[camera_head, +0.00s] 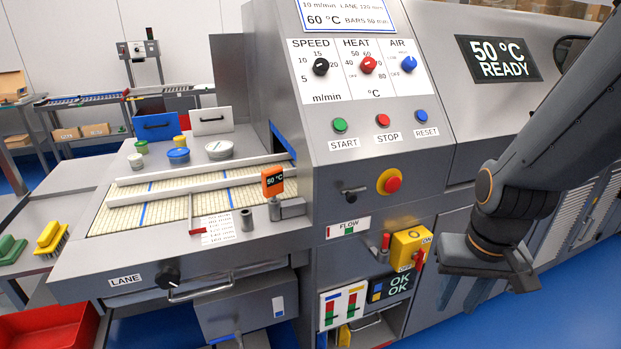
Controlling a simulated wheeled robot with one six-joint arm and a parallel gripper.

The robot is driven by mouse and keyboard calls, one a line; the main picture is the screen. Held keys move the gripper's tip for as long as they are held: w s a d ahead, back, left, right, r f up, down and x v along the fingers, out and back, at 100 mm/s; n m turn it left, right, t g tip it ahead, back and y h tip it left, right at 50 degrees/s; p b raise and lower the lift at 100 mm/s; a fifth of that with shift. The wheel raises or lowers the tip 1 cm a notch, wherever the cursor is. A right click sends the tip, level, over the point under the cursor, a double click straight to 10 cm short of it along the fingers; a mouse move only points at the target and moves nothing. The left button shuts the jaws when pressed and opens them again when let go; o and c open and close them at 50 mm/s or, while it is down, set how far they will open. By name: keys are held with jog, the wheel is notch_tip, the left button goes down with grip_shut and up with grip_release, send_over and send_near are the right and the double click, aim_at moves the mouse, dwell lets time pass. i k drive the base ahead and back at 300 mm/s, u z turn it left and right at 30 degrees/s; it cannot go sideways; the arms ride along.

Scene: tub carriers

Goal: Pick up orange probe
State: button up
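The orange probe (273,181) is a small upright orange block with a black display reading 50 °C. It stands at the right end of the lane table, at or just above a grey metal bracket (288,209). Whether it is seated in the bracket is hard to tell. My gripper (515,272) hangs at the right, in front of the machine's lower panels and well apart from the probe. Its fingers are seen at a poor angle, so their opening is unclear. Nothing is visibly held in it.
The control panel (362,120) with knobs and buttons rises right of the probe. A red emergency button (392,184) and yellow switch box (410,247) stick out between probe and gripper.

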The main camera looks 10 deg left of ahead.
aim_at(273, 179)
jog(key=z, duration=1.25)
jog(key=i, duration=1.15)
jog(key=u, duration=2.95)
